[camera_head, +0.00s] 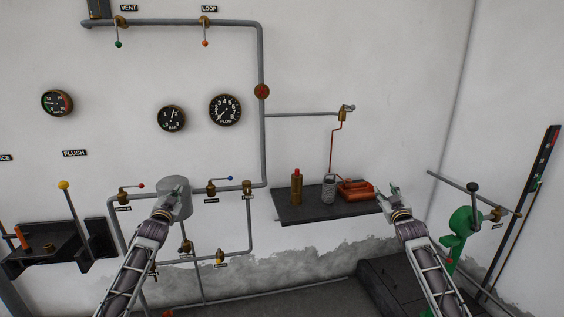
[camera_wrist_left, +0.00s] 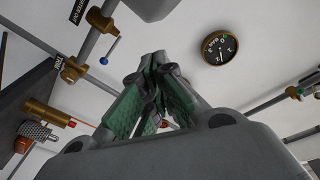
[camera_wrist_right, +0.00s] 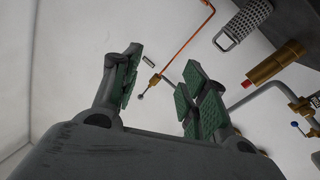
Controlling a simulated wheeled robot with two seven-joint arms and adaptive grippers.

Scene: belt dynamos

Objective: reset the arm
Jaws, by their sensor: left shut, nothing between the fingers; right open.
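My left gripper (camera_head: 177,187) is raised in front of the grey tank (camera_head: 172,205) and the pipes on the wall. In the left wrist view its green-padded fingers (camera_wrist_left: 155,75) are shut together with nothing between them. My right gripper (camera_head: 388,192) is at the right end of the dark wall shelf (camera_head: 325,211). In the right wrist view its fingers (camera_wrist_right: 158,85) stand apart with nothing between them. Neither gripper is seen touching anything.
The shelf holds a brass cylinder (camera_head: 296,190), a grey knurled cup (camera_head: 328,189) and an orange-red object (camera_head: 355,190). A green machine (camera_head: 460,232) with a lever stands right of my right arm. A yellow-knobbed lever (camera_head: 64,186) is at far left. Gauges and valves line the wall.

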